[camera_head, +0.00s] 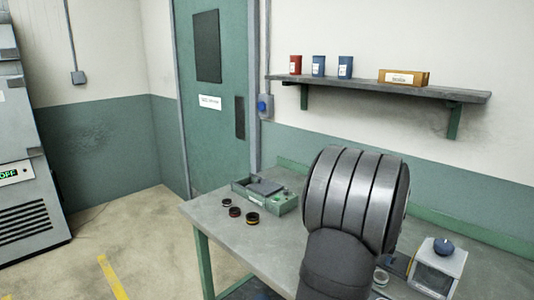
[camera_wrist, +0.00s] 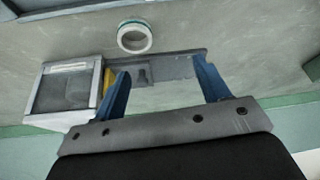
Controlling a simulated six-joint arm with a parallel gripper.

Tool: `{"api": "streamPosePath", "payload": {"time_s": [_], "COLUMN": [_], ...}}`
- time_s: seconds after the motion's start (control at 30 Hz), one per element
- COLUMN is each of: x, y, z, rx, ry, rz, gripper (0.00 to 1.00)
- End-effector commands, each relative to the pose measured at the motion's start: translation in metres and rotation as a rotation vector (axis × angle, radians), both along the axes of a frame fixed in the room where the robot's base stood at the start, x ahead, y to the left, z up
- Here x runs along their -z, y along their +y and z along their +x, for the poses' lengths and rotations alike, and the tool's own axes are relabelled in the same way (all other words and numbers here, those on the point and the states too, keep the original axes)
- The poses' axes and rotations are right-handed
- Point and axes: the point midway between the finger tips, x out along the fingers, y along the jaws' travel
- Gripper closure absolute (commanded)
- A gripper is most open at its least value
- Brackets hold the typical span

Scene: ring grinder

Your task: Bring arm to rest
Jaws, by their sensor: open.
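My gripper (camera_wrist: 162,78) shows in the wrist view with its two blue fingers spread apart and nothing between them. It is above the workbench (camera_head: 215,230). In the head view my dark grey arm stands large over the bench and hides the gripper.
Several dark rings (camera_head: 235,212) lie at the bench's left end, beside a green compartment tray (camera_head: 283,207). A wall shelf (camera_head: 370,86) with small containers (camera_head: 318,66) and an orange box (camera_head: 404,78) hangs behind my arm. The bench's front left is clear.

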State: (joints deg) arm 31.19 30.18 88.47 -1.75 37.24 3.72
Motion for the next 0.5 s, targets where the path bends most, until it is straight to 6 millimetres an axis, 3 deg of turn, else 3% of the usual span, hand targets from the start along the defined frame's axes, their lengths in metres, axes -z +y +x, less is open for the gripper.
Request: {"api": "streamPosePath", "payload": {"time_s": [0.2,0.5], "x": [0.016,0.021], "y": [0.014,0.019], "z": [0.021,0.028], "rx": [-0.001,0.000], "ry": [0.002,0.000], "rz": [0.001,0.000], "gripper": [0.32,0.32]}}
